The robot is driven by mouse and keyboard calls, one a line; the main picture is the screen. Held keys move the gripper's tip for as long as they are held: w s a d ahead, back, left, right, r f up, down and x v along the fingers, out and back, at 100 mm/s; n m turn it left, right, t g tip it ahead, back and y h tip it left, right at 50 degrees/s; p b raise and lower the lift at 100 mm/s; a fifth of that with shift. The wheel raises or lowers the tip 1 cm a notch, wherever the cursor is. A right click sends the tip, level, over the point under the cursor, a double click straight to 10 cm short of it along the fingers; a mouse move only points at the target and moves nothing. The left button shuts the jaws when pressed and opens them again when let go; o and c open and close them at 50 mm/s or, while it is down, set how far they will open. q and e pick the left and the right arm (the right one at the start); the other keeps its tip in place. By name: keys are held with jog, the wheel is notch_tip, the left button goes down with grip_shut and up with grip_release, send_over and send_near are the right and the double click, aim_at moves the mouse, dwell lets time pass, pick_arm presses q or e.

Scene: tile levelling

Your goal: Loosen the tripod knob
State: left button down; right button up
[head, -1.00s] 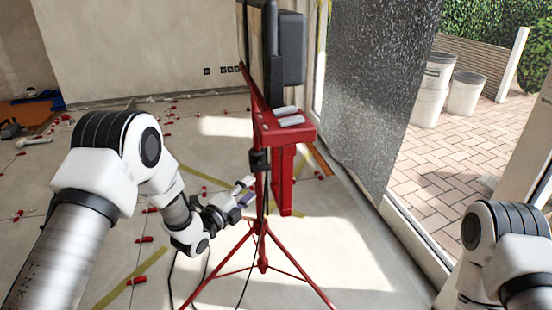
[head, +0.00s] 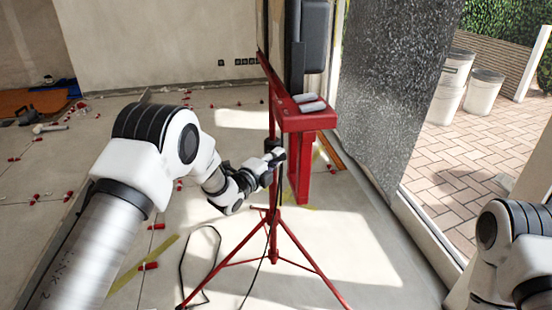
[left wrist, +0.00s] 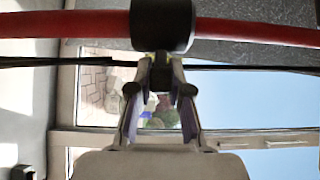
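The red tripod stand (head: 274,228) stands upright on the floor in the middle of the head view. Its black collar (left wrist: 162,24) sits around the red pole, which runs across the top of the left wrist view. A small dark tripod knob (left wrist: 161,72) sticks out of the collar towards my left gripper. My left gripper (head: 271,157) is at the collar, and in the left wrist view (left wrist: 161,80) its fingertips close in on both sides of the knob, with little or no gap visible. My right gripper is outside the view; only the right arm's links show.
The red stand top (head: 305,120) carries white cylinders and a dark upright device (head: 311,45). A dark speckled panel (head: 390,95) stands to the right. Black cables (head: 214,250) hang and lie near the tripod legs. Red tile clips (head: 149,266) dot the floor.

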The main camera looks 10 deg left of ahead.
pick_arm(q)
jog(key=shift+f, duration=0.1)
dwell(0.3)
jog(key=n+t+b, duration=0.2)
jog(key=b, duration=0.1)
jog(key=shift+f, duration=0.2)
jog(key=n+t+y+b, duration=0.1)
jog(key=n+t+b, duration=0.2)
jog(key=n, duration=0.3)
jog(key=shift+t+b, duration=0.3)
jog(key=shift+t, duration=0.3)
jog(key=n+t+y+b, duration=0.1)
jog(key=n+y, duration=0.1)
jog(key=n, duration=0.1)
jog(key=n+t+y+b, duration=0.1)
jog(key=n+t+y, duration=0.1)
jog(key=n+y, duration=0.1)
jog(key=shift+n, duration=0.7)
jog(key=n+y+b, duration=0.1)
jog(key=n+y, duration=0.4)
jog(key=n+y+b, duration=0.1)
jog(key=n+y, duration=0.4)
jog(key=shift+r+n+g, duration=0.2)
jog(key=shift+n+g, duration=0.1)
jog(key=shift+n, duration=0.1)
jog(key=shift+n+y, duration=0.4)
jog(key=shift+y, duration=0.3)
jog(key=c, duration=1.1)
grip_release()
